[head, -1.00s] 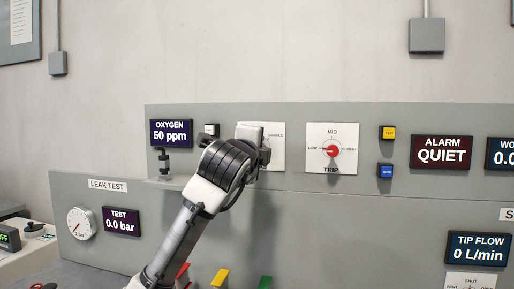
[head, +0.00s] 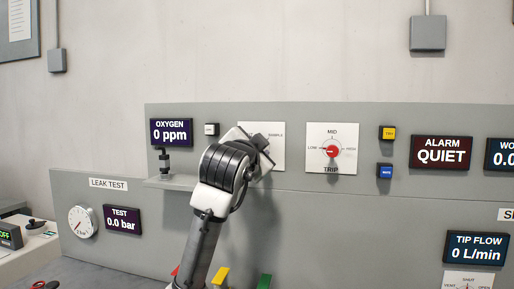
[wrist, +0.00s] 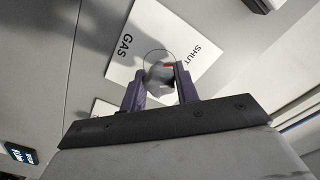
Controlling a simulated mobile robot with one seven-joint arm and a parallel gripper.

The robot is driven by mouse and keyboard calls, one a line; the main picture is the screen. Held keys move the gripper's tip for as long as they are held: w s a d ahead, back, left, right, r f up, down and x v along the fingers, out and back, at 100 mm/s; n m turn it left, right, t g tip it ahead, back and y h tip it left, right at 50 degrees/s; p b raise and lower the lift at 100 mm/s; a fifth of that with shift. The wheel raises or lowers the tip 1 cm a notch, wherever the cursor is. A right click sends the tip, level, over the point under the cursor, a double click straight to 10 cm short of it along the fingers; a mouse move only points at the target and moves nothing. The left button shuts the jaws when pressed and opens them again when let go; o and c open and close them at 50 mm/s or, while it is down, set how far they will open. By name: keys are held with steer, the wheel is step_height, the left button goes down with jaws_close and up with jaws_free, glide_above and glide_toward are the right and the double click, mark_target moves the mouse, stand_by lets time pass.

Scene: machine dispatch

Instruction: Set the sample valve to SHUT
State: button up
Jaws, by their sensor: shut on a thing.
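The sample valve's white plate (head: 278,155) is on the grey panel, left of the TRIP dial, and is mostly hidden behind my wrist. The word SAMPLE shows at its upper right. In the wrist view the plate (wrist: 150,38) carries the words GAS and SHUT. My gripper (wrist: 160,82) is shut on the grey valve knob (wrist: 159,74), one finger on each side. A red mark on the knob shows beside the right finger, on the side toward the word SHUT. In the head view the fingers are hidden by my wrist, which is tilted against the panel.
The OXYGEN display (head: 171,132) reads 0 ppm. A small white button (head: 211,130) is close to the left of my wrist. The TRIP dial (head: 332,150) stands to the right. A small ledge with a black fitting (head: 164,162) is at the left.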

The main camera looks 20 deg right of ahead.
steer(key=shift+n, duration=0.8)
steer(key=shift+f, duration=0.1)
steer(key=o, duration=1)
steer(key=shift+c, duration=0.2)
steer(key=b+v, duration=0.3)
steer(key=v, duration=1)
steer(key=shift+s+a+b, duration=0.25)
steer(key=shift+s+b, duration=0.1)
steer(key=shift+b, duration=0.05)
